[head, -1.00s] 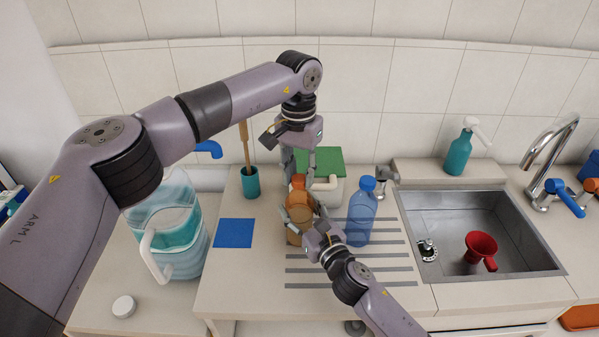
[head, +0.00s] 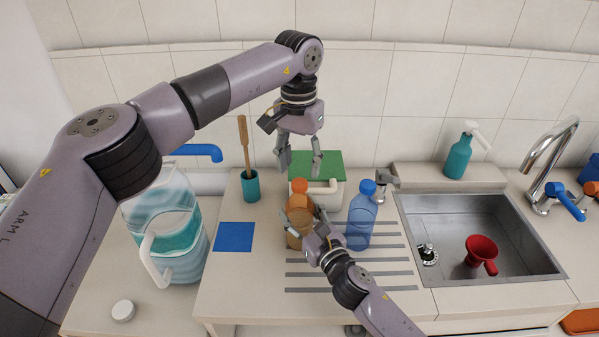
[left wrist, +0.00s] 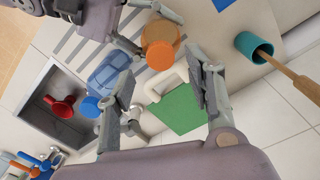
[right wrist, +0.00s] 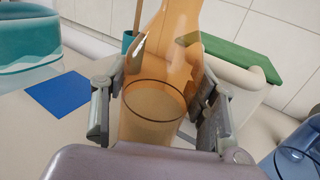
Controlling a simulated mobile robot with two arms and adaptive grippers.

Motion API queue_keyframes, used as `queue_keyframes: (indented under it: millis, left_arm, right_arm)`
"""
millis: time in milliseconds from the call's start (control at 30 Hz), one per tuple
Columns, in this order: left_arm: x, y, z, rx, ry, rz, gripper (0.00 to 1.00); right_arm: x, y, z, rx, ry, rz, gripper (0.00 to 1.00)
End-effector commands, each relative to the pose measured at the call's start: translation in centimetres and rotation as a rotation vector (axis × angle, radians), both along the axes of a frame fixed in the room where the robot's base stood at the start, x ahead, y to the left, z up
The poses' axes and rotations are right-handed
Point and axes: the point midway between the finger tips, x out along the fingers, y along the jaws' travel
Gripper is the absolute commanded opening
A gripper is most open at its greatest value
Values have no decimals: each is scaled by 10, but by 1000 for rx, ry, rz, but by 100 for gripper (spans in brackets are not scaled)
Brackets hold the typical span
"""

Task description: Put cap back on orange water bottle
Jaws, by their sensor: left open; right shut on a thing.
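The orange water bottle (head: 297,212) stands upright on the counter, and its body fills the middle of the right wrist view (right wrist: 152,110). The orange cap (head: 299,187) sits on top of the bottle; it also shows in the left wrist view (left wrist: 160,55). I cannot tell how tightly it is seated. My right gripper (head: 304,226) is shut on the bottle's body from the front, with a finger on each side. My left gripper (head: 300,164) is open and empty above and behind the cap, apart from it.
A blue bottle (head: 361,219) stands close on the right. A white container with a green lid (head: 318,165) is behind. A teal cup with a wooden-handled tool (head: 250,186) and a blue square (head: 234,236) lie left. The sink (head: 450,203) is right, a large jug (head: 185,255) left.

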Motion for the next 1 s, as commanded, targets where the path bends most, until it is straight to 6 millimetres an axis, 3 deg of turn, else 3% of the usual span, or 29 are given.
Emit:
queue_keyframes:
  millis: [467,667,1000]
  left_arm:
    - [0,0,5,1,2,58,45]
    - [0,-1,7,4,3,340,45]
    - [0,-1,12,8,7,1000,45]
  right_arm:
    - [-1,0,-1,1,3,0,0]
    - [-1,0,-1,1,3,0,0]
    - [0,0,-1,1,3,0,0]
